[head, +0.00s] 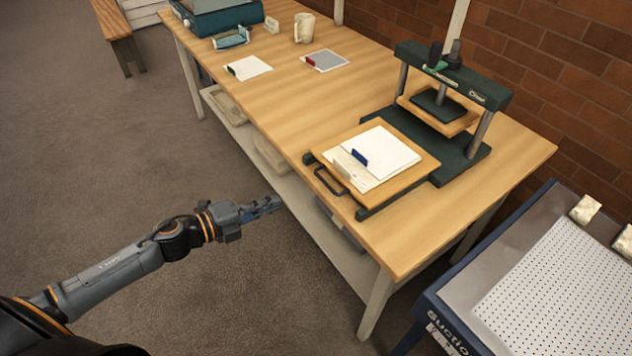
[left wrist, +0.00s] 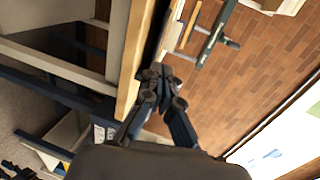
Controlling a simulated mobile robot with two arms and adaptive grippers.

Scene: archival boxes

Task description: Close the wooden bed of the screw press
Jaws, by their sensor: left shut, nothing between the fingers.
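The screw press (head: 453,82) stands on the right part of the wooden table, with a dark green frame and two metal posts. Its wooden bed (head: 412,177) is slid out toward the table's front edge and carries white sheets (head: 380,152) with a blue tab. A dark handle (head: 331,181) is on the bed's front side. My left gripper (head: 272,205) is shut and empty, in front of the table and left of the handle, apart from it. The left gripper (left wrist: 158,78) also shows in the left wrist view, near the table edge. My right gripper is not seen.
The table (head: 300,120) has a clear middle. A mug (head: 304,27), a white sheet (head: 248,68) and a grey sheet (head: 325,60) lie farther back. A suction table (head: 480,270) stands at the right. Open floor lies left of the table.

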